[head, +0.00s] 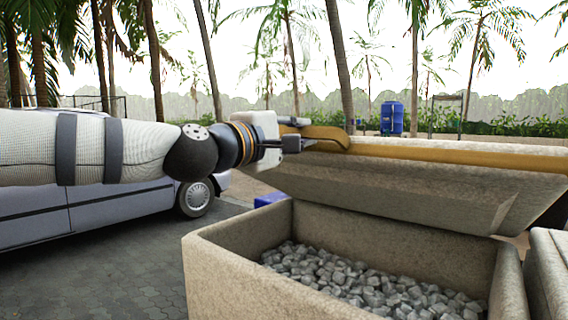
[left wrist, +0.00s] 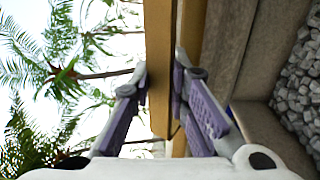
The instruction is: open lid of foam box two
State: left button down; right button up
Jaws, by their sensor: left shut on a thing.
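The foam box (head: 228,258) is a beige, rough-walled box with grey stones (head: 355,280) inside. Its lid (head: 400,185) is raised above the far side of the box, leaving a wide opening. A yellow-brown strip (head: 450,153) runs along the lid's upper edge; this strip also shows in the left wrist view (left wrist: 158,30). My left gripper (head: 308,142) is shut on the lid's edge strip near its left end. In the left wrist view its two purple-padded fingers (left wrist: 160,82) stand on either side of the strip. My right gripper is not in view.
A second beige box (head: 548,272) stands close on the right, partly cut off. A parked car (head: 100,205) is at the left behind my arm. A blue object (head: 270,199) shows behind the box. Paved ground (head: 120,275) lies clear at the left front.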

pick_arm(q)
jog(key=w+r, duration=0.1)
jog(key=d+r, duration=0.1)
jog(key=r, duration=0.1)
jog(key=w+d+r+p, duration=0.1)
jog(key=r, duration=0.1)
jog(key=shift+w+r, duration=0.2)
jog(key=shift+w, duration=0.1)
jog(key=shift+w+d+r, duration=0.3)
jog(key=shift+w+r, duration=0.15)
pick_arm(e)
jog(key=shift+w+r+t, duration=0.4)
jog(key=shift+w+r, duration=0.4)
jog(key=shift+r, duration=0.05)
pick_arm(q)
jog(key=c, duration=1.5)
grip_release()
jog(key=shift+c, duration=0.2)
jog(key=shift+a, duration=0.1)
jog(key=v, duration=1.2)
